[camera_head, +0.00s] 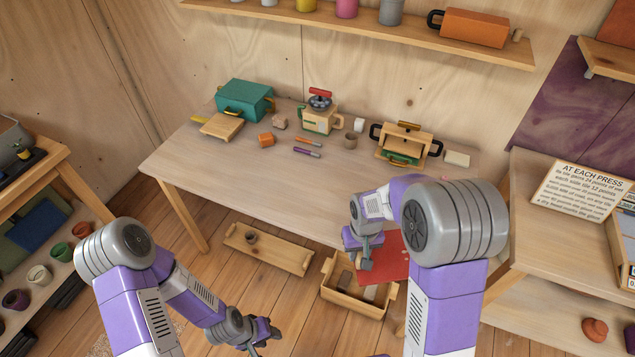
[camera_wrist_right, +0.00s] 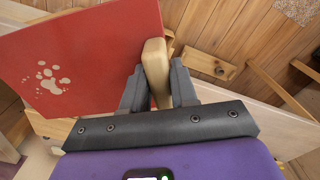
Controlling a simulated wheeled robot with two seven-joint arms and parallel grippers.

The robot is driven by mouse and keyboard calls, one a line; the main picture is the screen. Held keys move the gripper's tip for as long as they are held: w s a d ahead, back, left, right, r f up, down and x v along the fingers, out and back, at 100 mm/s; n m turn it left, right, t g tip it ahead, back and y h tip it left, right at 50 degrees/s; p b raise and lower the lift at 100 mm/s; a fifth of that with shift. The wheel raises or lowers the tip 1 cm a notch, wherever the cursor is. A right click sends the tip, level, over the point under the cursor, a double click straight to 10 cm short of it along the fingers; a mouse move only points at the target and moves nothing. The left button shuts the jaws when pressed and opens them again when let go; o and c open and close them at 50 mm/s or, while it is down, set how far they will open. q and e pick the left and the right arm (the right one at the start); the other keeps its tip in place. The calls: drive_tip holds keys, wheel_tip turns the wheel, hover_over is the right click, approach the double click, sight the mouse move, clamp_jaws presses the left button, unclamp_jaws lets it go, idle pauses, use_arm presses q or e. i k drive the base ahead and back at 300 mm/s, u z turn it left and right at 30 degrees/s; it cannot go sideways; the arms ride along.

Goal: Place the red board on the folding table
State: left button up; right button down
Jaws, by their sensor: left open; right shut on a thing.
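The red board (camera_head: 390,262) is off the floor in front of the long wooden table (camera_head: 290,180), partly hidden by my right arm. In the right wrist view the board (camera_wrist_right: 100,35) is flat, with a pale paw print on its face. My right gripper (camera_head: 364,262) is shut on it at a pale block along its edge (camera_wrist_right: 155,62). My left gripper (camera_head: 264,335) is open and empty, low over the floor at the bottom. I cannot tell for certain which table is the folding one.
The table carries a teal box (camera_head: 244,100), a jug-like press (camera_head: 320,118), a wooden box with black handles (camera_head: 405,145) and small items. Its front strip is mostly clear. A wooden crate (camera_head: 345,300) and a plank (camera_head: 265,252) lie on the floor. A side table (camera_head: 560,215) stands right.

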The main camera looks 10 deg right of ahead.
sight(300, 184)
drive_tip(key=z, duration=0.3)
drive_tip(key=k, duration=0.25)
drive_tip(key=u, duration=1.3)
drive_tip(key=i, duration=1.05)
drive_tip(key=z, duration=0.5)
drive_tip(key=i, duration=0.5)
drive_tip(key=z, duration=0.5)
